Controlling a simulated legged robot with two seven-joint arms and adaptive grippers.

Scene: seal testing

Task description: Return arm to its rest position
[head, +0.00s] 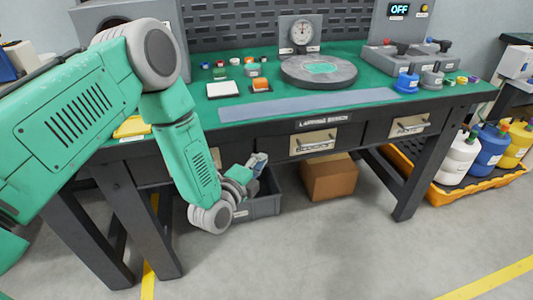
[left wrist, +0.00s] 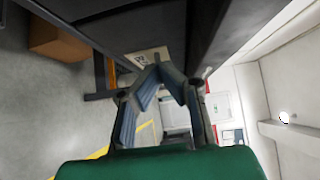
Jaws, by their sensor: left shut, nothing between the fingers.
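My left arm, green and grey, comes in from the left and bends down in front of the labelled bench (head: 345,103). My left gripper (head: 258,162) is below the bench's front edge, above a grey bin on the floor. In the left wrist view its two fingers (left wrist: 163,72) meet at the tips, shut with nothing between them. My right arm and gripper are not in view.
The grey bin (head: 262,207) and a cardboard box (head: 328,178) stand under the bench. On top are a round grey plate (head: 318,71), a dial gauge (head: 303,33) and small parts. Jugs (head: 461,155) stand in a yellow tray at right. The floor in front is clear.

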